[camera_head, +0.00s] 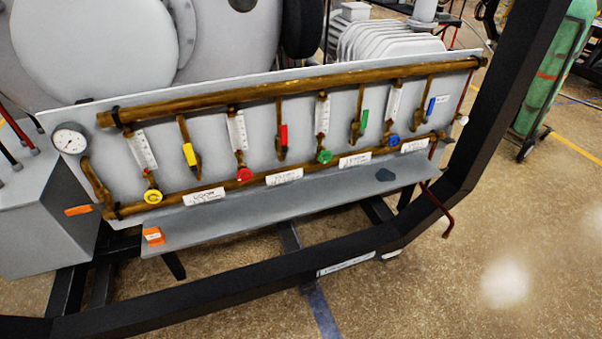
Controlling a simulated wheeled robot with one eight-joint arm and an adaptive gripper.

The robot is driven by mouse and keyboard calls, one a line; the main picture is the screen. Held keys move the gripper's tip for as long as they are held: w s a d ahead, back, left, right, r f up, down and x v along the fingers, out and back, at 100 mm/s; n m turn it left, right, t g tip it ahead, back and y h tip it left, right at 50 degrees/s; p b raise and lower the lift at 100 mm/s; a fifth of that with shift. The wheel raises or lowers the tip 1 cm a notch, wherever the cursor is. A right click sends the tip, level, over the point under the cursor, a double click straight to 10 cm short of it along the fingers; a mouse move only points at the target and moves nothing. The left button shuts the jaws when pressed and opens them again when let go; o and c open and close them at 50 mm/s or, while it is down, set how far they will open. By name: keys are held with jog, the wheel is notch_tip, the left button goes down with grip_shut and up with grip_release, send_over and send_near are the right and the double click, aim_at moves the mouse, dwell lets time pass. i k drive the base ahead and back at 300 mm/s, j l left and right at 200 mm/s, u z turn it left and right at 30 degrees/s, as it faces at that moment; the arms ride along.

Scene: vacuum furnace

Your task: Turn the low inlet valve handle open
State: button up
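A grey panel (215,140) carries an upper brass pipe (290,88) and a lower brass pipe (270,178). A flat orange handle-like piece (78,210) sits at the lower left, next to the lower pipe's left end. Between the pipes hang lever handles in yellow (189,154), red (284,136), green (364,119) and blue (430,106), each pointing roughly along its pipe. No readable label tells which handle is the low inlet one. My gripper is not in view.
Round knobs in yellow (153,196), red (244,174), green (324,156) and blue (394,140) line the lower pipe. A gauge (70,139) is at left. An orange block (153,236) lies on the ledge. A black frame (250,278) crosses in front. The floor at right is open.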

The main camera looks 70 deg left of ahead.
aim_at(87, 208)
jog(key=k+j+u, duration=0.1)
jog(key=k+u, duration=0.25)
jog(key=k, duration=0.15)
jog(key=k+j+u, duration=0.2)
jog(key=k+u, duration=0.2)
jog(key=u, duration=1.25)
jog(key=k+j, duration=0.05)
